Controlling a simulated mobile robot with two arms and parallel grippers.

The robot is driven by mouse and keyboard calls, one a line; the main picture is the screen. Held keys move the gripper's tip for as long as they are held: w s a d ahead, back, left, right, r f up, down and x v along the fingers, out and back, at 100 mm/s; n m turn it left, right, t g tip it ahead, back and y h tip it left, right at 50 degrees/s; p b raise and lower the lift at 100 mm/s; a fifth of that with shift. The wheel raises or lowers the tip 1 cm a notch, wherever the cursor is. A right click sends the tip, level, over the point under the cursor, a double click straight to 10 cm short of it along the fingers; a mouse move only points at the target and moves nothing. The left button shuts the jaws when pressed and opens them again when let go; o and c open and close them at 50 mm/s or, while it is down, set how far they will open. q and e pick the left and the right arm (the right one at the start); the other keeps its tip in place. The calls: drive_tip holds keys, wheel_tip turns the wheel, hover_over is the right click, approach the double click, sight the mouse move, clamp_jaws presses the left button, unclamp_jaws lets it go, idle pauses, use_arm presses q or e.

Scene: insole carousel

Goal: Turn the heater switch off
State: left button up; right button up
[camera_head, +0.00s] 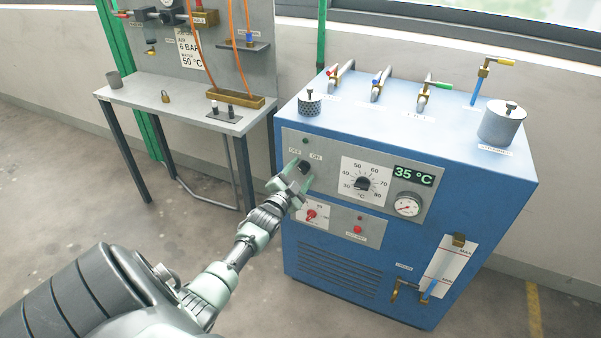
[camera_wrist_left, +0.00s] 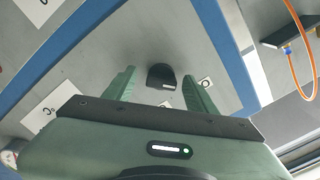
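The heater switch is a black knob (camera_head: 305,167) on the grey control panel of a blue machine, under the OFF and ON labels. The knob also shows in the left wrist view (camera_wrist_left: 160,76), with a small white mark at its lower right edge. Which label it points to is hard to tell. My left gripper (camera_head: 299,174) is open, close in front of the panel at the knob. In the left wrist view its two green fingers (camera_wrist_left: 159,74) stand on either side of the knob, with gaps on both sides. My right gripper is not in view.
Right of the switch are a temperature dial (camera_head: 362,184), a display reading 35 °C (camera_head: 413,175) and a gauge (camera_head: 407,205). A red knob (camera_head: 311,214) and a red button (camera_head: 357,230) sit below. A grey bench (camera_head: 180,100) stands at the left.

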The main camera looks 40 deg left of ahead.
use_arm(q)
drive_tip(key=v, duration=0.7)
drive_tip(key=shift+s, duration=0.4)
drive_tip(key=s+d+f+n+g+h, duration=0.1)
drive_tip(key=s+d+f+g, duration=0.35)
drive_tip(key=f, duration=0.65)
drive_tip(key=s+d+f+g+h, duration=0.1)
drive_tip(key=s+d+f+h, duration=0.1)
drive_tip(key=s+d+f, duration=0.65)
drive_tip(key=s+d+f+n+g+h, duration=0.1)
drive_tip(key=s+d+f+g, duration=0.2)
drive_tip(key=f, duration=1.1)
drive_tip(key=s+d+f+g, duration=0.2)
drive_tip(key=s+d+f, duration=0.1)
drive_tip(key=s, duration=0.7)
drive_tip(key=s+d+f+g+h, duration=0.1)
drive_tip(key=s+d+f+g, duration=0.2)
drive_tip(key=s+f, duration=0.3)
drive_tip(key=s+d+f+g, duration=0.2)
drive_tip(key=s+d+f, duration=0.2)
drive_tip(key=s, duration=1)
drive_tip(key=shift+s+d+f+n+g+h, duration=0.3)
drive_tip(key=shift+d+f+n+g, duration=0.1)
drive_tip(key=shift+d, duration=0.1)
